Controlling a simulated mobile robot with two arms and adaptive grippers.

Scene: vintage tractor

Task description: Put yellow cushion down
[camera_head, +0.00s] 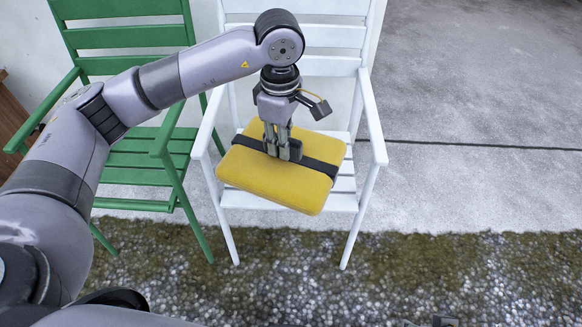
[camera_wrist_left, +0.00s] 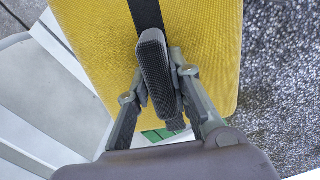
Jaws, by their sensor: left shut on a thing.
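The yellow cushion (camera_head: 270,180) has a dark strap (camera_head: 318,163) across its middle. It is at the seat of the white chair (camera_head: 372,112), turned at an angle, with its near corner past the seat's front edge. I cannot tell whether it rests on the slats. My left gripper (camera_head: 283,150) points down and is shut at the strap on top of the cushion. In the left wrist view the cushion (camera_wrist_left: 215,50) fills the upper middle, and the gripper (camera_wrist_left: 160,85) is against the strap. My right gripper (camera_head: 443,321) barely shows at the bottom edge, too little to read its jaws.
A green chair (camera_head: 135,160) stands to the left of the white chair, close beside it. A wooden thing (camera_head: 10,110) is at the far left edge. Grey paving (camera_head: 470,100) to the right is clear. Moss and pebbles (camera_head: 400,265) cover the ground in front.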

